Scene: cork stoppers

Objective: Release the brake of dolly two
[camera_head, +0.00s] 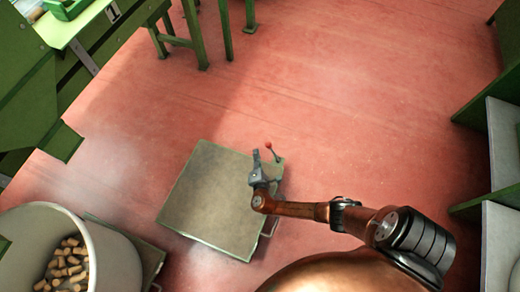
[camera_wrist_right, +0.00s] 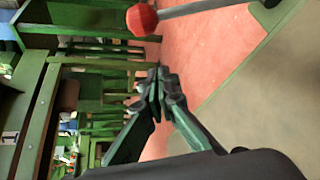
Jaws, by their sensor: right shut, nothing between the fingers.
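A flat dolly (camera_head: 212,205) with a grey-brown top lies empty on the red floor; its top also shows in the wrist view (camera_wrist_right: 275,95). No number is visible on it. A brake lever with a red ball knob (camera_head: 268,145) stands at its far right corner. In the wrist view the red knob (camera_wrist_right: 141,19) sits on a grey rod, tilted and apart from the fingers. My right gripper (camera_head: 261,160) is shut and empty, just beside the lever. Its fingertips (camera_wrist_right: 163,82) meet in the wrist view. My left gripper is not in view.
A pale bin (camera_head: 110,255) of cork stoppers stands on another dolly (camera_head: 150,262) at lower left. Green benches (camera_head: 40,105) fill the left, one with a "1" sign (camera_head: 112,12). Green-framed shelves (camera_head: 505,145) line the right.

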